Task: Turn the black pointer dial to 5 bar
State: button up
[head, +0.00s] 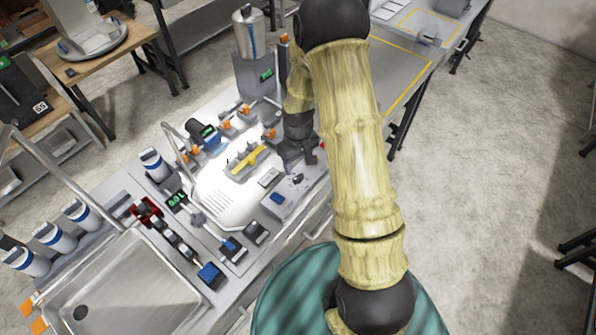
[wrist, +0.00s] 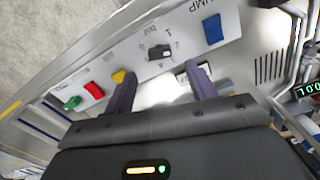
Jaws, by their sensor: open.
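The black pointer dial (wrist: 159,51) sits on a light grey panel in the wrist view, with small printed marks around it. The marks and the pointer's exact setting are too small to read. In the head view the dial is a small dark spot (head: 297,179) on the panel just below my gripper. My gripper (wrist: 161,84) is open, its two fingers apart with nothing between them. The dial lies beyond the fingertips, between their lines, and neither finger appears to touch it. My gripper (head: 299,158) hangs over the counter in the head view.
On the same panel are a blue switch (wrist: 212,28) beside the word PUMP, and yellow (wrist: 118,77), red (wrist: 93,90) and green (wrist: 72,103) buttons. A lit display (wrist: 307,90) is at the right. A sink (head: 130,290) and several dispensers line the counter.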

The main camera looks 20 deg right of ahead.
aim_at(298, 177)
jog(key=shift+f+p, duration=0.85)
jog(key=shift+f, duration=2.3)
jog(key=c, duration=1)
